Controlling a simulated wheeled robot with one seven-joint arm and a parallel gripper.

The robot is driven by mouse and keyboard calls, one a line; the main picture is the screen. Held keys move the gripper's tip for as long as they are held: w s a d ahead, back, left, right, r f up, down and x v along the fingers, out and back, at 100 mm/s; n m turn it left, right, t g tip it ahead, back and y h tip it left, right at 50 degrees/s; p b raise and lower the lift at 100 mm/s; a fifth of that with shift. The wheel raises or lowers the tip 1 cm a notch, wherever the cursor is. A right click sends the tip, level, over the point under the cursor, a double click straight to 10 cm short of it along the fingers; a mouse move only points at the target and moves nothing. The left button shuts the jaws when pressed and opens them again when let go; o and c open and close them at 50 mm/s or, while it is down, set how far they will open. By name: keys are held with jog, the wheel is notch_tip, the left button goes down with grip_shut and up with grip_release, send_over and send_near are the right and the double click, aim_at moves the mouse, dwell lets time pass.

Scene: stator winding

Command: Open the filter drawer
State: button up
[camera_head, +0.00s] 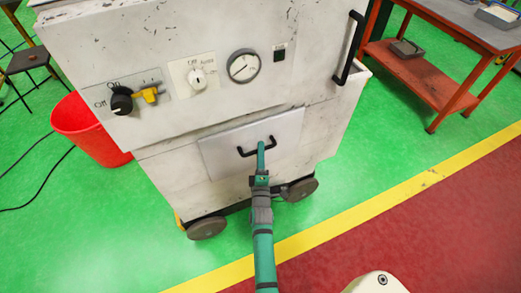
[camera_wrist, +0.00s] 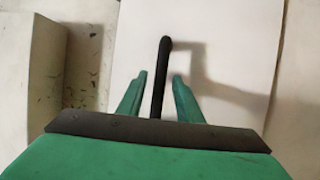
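The filter drawer (camera_head: 220,152) is a pale panel low on the front of the white cabinet, with a black bar handle (camera_head: 245,152). Its front lies nearly flush with the cabinet face. My green gripper (camera_head: 261,147) reaches the handle from the front. In the wrist view the black handle (camera_wrist: 160,75) runs between my gripper's two green fingers (camera_wrist: 158,92), with a visible gap on each side. The fingers are open around the handle. The drawer front (camera_wrist: 225,35) fills the middle of the wrist view.
The white cabinet (camera_head: 150,45) stands on wheels and carries knobs, a gauge and a tall black handle (camera_head: 349,48). A red bucket (camera_head: 85,128) is at its left. A red-framed table (camera_head: 425,75) stands at the right. The floor in front is clear.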

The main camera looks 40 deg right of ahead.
jog(key=shift+w+d, duration=0.35)
jog(key=shift+w, duration=0.1)
jog(key=shift+r, duration=0.1)
grip_shut()
jog(key=shift+s, duration=0.1)
